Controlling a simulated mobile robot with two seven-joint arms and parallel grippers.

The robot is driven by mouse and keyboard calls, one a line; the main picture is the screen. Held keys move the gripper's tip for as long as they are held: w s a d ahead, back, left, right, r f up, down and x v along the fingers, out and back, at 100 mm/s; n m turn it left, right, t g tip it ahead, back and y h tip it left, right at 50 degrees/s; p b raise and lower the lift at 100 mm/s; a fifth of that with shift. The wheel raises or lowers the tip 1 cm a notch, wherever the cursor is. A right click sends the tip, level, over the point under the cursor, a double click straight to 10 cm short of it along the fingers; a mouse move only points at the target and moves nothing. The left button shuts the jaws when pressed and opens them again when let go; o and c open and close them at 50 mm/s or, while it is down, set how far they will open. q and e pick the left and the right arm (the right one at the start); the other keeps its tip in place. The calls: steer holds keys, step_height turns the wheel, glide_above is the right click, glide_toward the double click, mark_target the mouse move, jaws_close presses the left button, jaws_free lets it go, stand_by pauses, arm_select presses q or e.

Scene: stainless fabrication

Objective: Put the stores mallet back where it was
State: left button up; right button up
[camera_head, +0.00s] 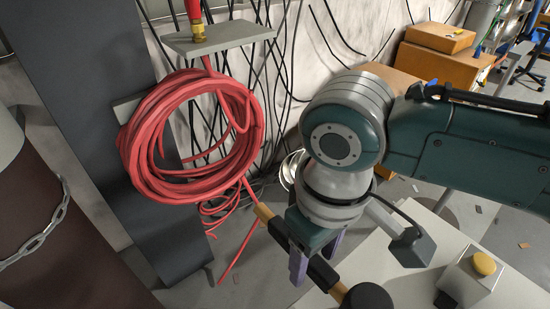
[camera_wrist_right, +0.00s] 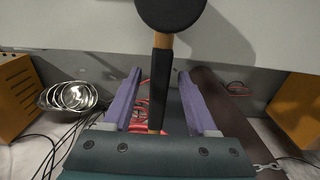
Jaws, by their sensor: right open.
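The mallet has a black head (camera_head: 367,297) and a handle with a black grip and wood-coloured ends. My right gripper (camera_head: 316,264) is open, with its purple fingers on either side of the black grip. In the right wrist view the mallet head (camera_wrist_right: 170,10) is at the top and the grip runs down between the fingers (camera_wrist_right: 160,75), with a gap on both sides. The handle reaches out past the edge of the pale worktop (camera_head: 405,290). I cannot tell whether the mallet touches the worktop. My left gripper is not in view.
A coiled red hose (camera_head: 140,150) hangs on a dark post (camera_head: 85,110) at the left. A box with a yellow button (camera_head: 484,264) stands on the worktop at the right. A chained dark red cylinder (camera_head: 60,240) is at the far left. Loose black cables hang along the wall.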

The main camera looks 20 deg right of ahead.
mark_target(315, 262)
steer(key=shift+r, duration=0.1)
steer(key=shift+r, duration=0.4)
step_height(315, 262, up, 11)
steer(key=p, duration=0.4)
steer(key=s+a+f+t+y, duration=0.2)
steer(key=s+a+y, duration=0.1)
steer(key=s, duration=0.4)
steer(key=s+d+m+t+h, duration=0.1)
steer(key=s+d+m+h, duration=0.1)
steer(key=s+d, duration=0.3)
steer(key=d, duration=0.4)
steer(key=shift+s+d+r+h, duration=0.35)
steer(key=shift+d+h, duration=0.05)
steer(key=shift+r, duration=0.1)
step_height(315, 262, up, 45)
steer(key=p, duration=4.4)
